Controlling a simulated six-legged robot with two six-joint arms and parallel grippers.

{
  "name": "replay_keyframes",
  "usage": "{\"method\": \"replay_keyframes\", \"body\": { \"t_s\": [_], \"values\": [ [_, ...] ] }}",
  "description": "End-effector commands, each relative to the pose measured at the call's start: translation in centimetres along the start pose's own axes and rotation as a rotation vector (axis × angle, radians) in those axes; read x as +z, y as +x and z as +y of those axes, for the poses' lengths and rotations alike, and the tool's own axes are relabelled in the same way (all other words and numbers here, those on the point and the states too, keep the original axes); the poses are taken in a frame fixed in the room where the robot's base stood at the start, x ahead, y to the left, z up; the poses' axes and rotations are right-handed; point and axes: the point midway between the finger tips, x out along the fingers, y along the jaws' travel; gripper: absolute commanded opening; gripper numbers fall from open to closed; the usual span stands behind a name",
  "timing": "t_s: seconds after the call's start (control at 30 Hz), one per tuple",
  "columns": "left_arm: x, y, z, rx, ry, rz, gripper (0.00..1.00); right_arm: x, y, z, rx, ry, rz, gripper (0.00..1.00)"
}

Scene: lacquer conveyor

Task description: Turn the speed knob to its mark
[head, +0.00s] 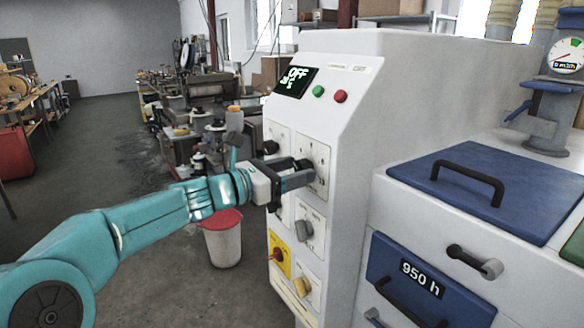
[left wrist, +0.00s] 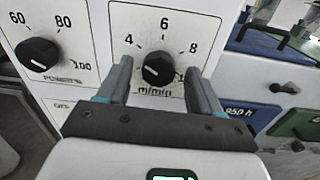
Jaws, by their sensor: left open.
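The speed knob (left wrist: 158,68) is a round black knob on the white panel, with a dial marked 4, 6, 8 and 10 and "m/min" below it. A short white line shows on its face, toward the lower left; its exact reading is hard to tell. My left gripper (left wrist: 158,82) is open, with one finger on each side of the knob; I cannot tell whether either touches it. In the head view, my left gripper (head: 300,174) reaches the panel and mostly hides this knob. My right gripper is not in view.
Another black knob (left wrist: 38,54), marked 60 to 100, sits to the left. Below are a grey knob (head: 303,230), a red-and-yellow switch (head: 277,255) and a yellow knob (head: 302,287). The display (head: 296,82) reads OFF. A blue lid (head: 470,205) is at right.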

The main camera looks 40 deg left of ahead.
Motion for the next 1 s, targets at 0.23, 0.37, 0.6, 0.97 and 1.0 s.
{"method": "replay_keyframes", "body": {
  "t_s": [0.23, 0.37, 0.6, 0.97, 1.0],
  "values": [
    [-0.1, 0.2, 0.1, 0.0, 0.0, 0.0, 0.65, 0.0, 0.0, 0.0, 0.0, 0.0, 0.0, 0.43],
    [-0.1, 0.1, 0.1, 0.0, 0.0, 0.0, 0.26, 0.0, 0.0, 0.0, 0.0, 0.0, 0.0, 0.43],
    [-0.1, 0.1, 0.1, 0.0, 0.003, 0.001, 0.09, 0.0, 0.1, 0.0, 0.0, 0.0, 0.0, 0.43],
    [-0.5, 0.1, 0.1, 0.001, 0.142, -0.004, 0.09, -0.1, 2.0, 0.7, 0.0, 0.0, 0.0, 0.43],
    [-0.6, 0.1, 0.1, 0.002, 0.172, -0.005, 0.09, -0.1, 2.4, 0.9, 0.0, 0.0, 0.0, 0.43]
  ]
}}
